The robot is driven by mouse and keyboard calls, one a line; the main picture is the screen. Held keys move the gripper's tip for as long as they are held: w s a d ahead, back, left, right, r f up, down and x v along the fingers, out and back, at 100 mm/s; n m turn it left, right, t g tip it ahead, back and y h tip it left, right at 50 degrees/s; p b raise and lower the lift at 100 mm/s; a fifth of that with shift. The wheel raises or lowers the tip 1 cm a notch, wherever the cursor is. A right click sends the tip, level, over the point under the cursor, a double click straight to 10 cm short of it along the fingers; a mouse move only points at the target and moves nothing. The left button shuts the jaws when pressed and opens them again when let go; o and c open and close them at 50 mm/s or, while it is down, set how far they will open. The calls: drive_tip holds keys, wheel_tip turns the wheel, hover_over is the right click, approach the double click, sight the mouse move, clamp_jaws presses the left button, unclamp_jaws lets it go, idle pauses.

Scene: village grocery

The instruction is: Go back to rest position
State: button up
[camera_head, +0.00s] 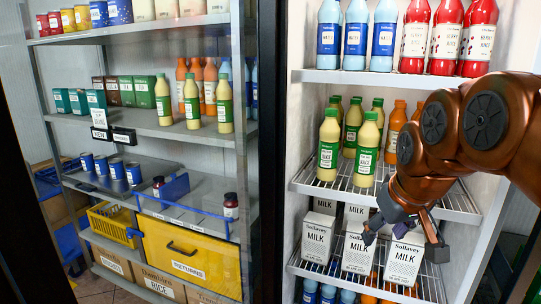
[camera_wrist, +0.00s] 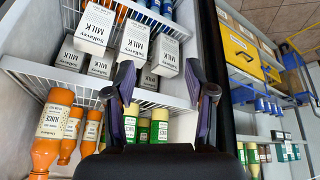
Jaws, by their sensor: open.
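My gripper (camera_head: 406,236) is at the end of my bronze arm, in front of the milk shelf of the open fridge. Its two dark fingers are spread apart in the wrist view (camera_wrist: 160,78), with nothing held between them. White milk cartons stand upright behind it: a left one (camera_head: 316,240), a middle one (camera_head: 357,255) and a right one (camera_head: 404,264). The fingers partly cover the middle and right cartons in the head view. In the wrist view a milk carton (camera_wrist: 165,55) shows beyond the finger gap; I cannot tell whether a finger touches it.
Green-capped juice bottles (camera_head: 328,150) stand on the wire shelf (camera_head: 455,204) above the milk. Red juice bottles (camera_head: 447,38) are on the top shelf. More bottles are below. Left of the dark door frame, shelves hold cans, bottles and a yellow returns crate (camera_head: 200,257).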

drive_tip(key=s+a+f+m+g+p, duration=0.1)
drive_tip(key=s+f+g, duration=0.2)
drive_tip(key=s+f, duration=0.6)
drive_tip(key=s+a+f+g, duration=0.1)
drive_tip(key=s+f+g, duration=0.3)
drive_tip(key=s+f, duration=0.5)
drive_tip(key=s, duration=0.6)
drive_tip(key=shift+s+a+m+p, duration=0.3)
drive_tip(key=shift+a+m+p, duration=0.05)
drive_tip(key=shift+a+m, duration=0.05)
